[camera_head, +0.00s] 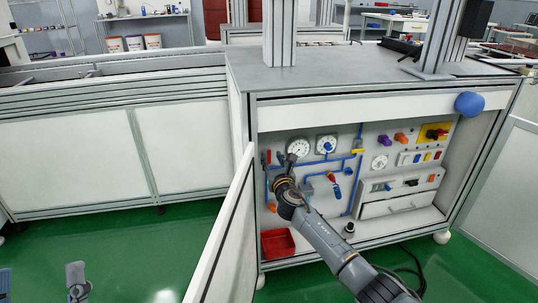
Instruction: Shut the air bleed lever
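The open cabinet holds a white panel (309,173) with blue pipes and several small levers. A red lever (268,157) is at its left edge, a yellow lever (358,151) at the middle, and a red lever (333,179) with blue parts lower down. No label is readable, so I cannot tell which is the air bleed lever. My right gripper (286,159) reaches to the panel's left part, just right of the left red lever. Its dark fingers look slightly apart, and it hides pipework behind it. Grey parts at the bottom left seem to be my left gripper (77,281), cut off by the frame.
The open cabinet door (226,229) stands left of my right arm. A red bin (277,242) is on the cabinet floor, and a drawer (399,205) is at the right. The green floor (140,245) is clear.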

